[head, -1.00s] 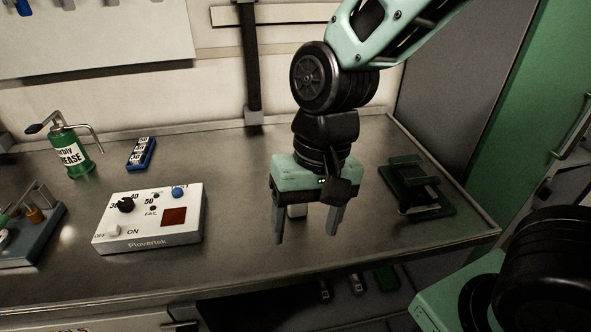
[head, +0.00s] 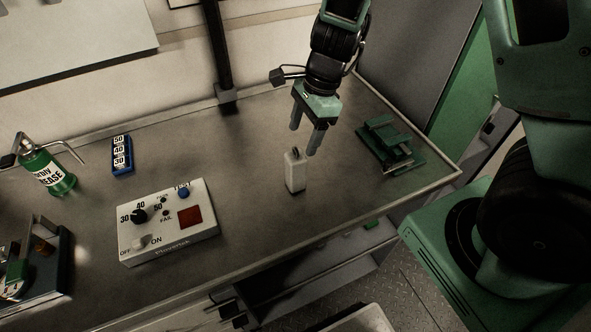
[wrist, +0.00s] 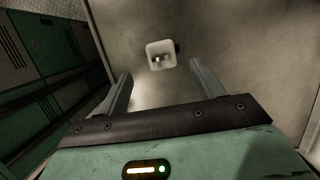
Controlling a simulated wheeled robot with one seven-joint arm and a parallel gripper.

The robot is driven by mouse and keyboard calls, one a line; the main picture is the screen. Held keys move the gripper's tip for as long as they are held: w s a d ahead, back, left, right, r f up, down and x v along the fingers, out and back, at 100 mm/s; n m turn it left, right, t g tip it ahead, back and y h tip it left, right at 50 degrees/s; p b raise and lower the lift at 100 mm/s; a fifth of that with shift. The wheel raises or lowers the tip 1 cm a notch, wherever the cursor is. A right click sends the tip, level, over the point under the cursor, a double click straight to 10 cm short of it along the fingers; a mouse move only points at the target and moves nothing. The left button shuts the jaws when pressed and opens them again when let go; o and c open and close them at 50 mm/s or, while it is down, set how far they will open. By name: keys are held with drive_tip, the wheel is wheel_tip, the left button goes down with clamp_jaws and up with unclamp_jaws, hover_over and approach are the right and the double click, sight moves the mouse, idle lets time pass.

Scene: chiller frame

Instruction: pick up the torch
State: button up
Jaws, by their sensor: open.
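The torch seems to be the small white upright block (head: 295,174) standing on the metal bench, right of the white control box. My gripper (head: 304,138) is open and empty, with its fingers pointing down. In the head view its fingertips show just above the torch, apart from it. In the wrist view the torch's pale square top (wrist: 160,55) lies just beyond the fingertips of my gripper (wrist: 161,72), roughly midway between them. A small dark part shows at the torch's right side there.
The white control box (head: 165,225) with knobs stands left of the torch. A green stand (head: 390,145) is to the right. A grease can (head: 45,172) and a blue numbered block (head: 121,155) are farther left. The bench (head: 255,150) around the torch is clear.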

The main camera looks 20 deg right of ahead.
sight(296, 156)
drive_tip(key=x, duration=0.5)
drive_tip(key=shift+f, duration=0.2)
drive_tip(key=x, duration=0.5)
drive_tip(key=shift+w+d+f, duration=0.1)
drive_tip(key=shift+d, duration=0.1)
drive_tip(key=c, duration=1.3)
wheel_tip(296, 156, up, 10)
drive_tip(key=shift+r+p, duration=0.1)
drive_tip(key=shift+p, duration=0.5)
